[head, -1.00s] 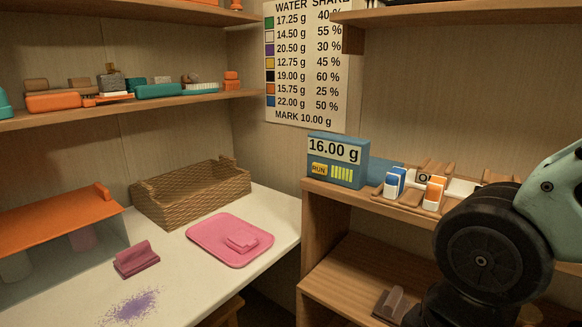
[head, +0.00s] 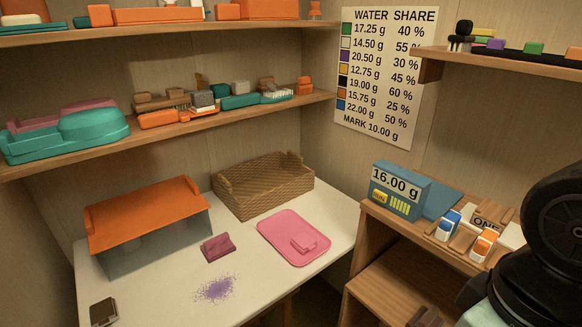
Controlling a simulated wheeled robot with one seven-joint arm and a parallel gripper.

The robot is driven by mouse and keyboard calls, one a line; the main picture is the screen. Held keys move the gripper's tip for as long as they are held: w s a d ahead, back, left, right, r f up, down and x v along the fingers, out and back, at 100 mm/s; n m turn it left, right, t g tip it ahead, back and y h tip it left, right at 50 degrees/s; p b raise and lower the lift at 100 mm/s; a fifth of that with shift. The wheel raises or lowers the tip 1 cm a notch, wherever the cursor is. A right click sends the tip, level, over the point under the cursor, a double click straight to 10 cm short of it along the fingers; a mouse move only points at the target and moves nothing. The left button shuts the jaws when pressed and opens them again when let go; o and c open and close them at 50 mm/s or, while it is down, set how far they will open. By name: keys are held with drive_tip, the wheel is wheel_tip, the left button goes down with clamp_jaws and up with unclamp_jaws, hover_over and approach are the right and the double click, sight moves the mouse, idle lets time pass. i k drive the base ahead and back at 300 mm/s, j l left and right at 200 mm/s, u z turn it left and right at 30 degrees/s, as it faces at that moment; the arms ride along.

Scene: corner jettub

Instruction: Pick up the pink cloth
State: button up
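A small folded bright pink cloth (head: 303,243) lies on a flat pink tray (head: 283,226) with rounded corners, on the right part of the white worktop. A darker mauve-pink folded piece (head: 217,247) lies on the worktop to the left of the tray, apart from it. Nothing covers either one. My gripper is not in view; only dark and pale green parts of my arm show at the right edge, well to the right of the tray.
A wicker basket (head: 262,190) stands behind the tray. An orange-topped box (head: 150,215) stands at the left. Purple powder (head: 214,289) lies in front. A blue scale (head: 398,189) sits on the wooden shelf unit at right. Stocked shelves (head: 170,127) hang above the worktop.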

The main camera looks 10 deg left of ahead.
sight(219, 246)
drive_tip(key=u, duration=1.25)
